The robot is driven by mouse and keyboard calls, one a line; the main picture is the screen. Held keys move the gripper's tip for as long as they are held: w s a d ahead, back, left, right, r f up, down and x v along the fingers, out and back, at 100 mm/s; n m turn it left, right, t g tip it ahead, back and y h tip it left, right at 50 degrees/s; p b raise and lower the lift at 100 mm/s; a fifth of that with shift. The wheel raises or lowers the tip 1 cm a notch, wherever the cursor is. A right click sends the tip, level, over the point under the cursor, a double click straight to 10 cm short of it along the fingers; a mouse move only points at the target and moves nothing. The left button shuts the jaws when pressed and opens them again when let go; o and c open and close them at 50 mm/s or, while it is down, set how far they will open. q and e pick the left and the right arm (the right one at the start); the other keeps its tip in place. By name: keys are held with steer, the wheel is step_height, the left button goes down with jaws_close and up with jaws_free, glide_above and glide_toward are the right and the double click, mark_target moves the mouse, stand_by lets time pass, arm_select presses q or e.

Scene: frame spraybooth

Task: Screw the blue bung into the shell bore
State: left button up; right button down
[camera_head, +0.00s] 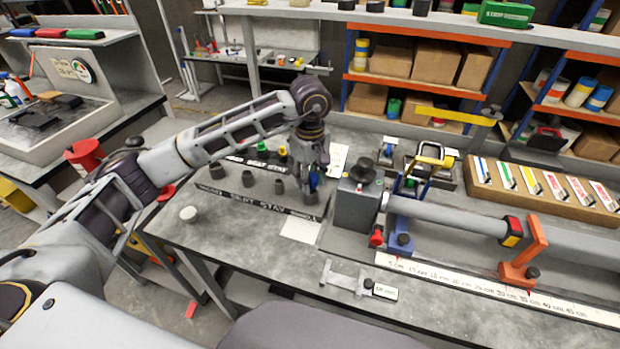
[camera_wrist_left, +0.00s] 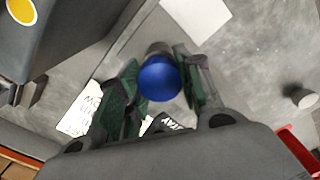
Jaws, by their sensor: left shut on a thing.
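My left gripper (camera_head: 314,172) points down over the bench and is shut on the blue bung (camera_head: 314,182). In the left wrist view the bung's round blue end (camera_wrist_left: 160,78) shows between the two dark green fingers. A grey cylindrical part (camera_wrist_left: 158,48) shows just beyond the bung; I cannot tell whether the bung is seated in it or apart from it. The shell, a long grey tube (camera_head: 445,214), lies to the right, running from a grey block (camera_head: 357,206) to an orange stand (camera_head: 522,262). Its bore opening is not clearly seen. My right gripper is out of view.
A ruler strip (camera_head: 480,287) and small grey fixture (camera_head: 345,279) lie in front. The front-left bench is largely clear.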

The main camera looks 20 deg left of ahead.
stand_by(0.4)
arm_select(q)
steer(key=shift+f+b, duration=0.8)
steer(key=shift+f, duration=0.05)
stand_by(0.6)
steer(key=shift+r, duration=0.65)
stand_by(0.4)
steer(key=shift+b, duration=0.65)
stand_by(2.0)
steer(key=shift+f+b, duration=0.5)
steer(key=shift+f, duration=0.1)
stand_by(0.6)
steer(key=shift+r, duration=0.6)
stand_by(0.7)
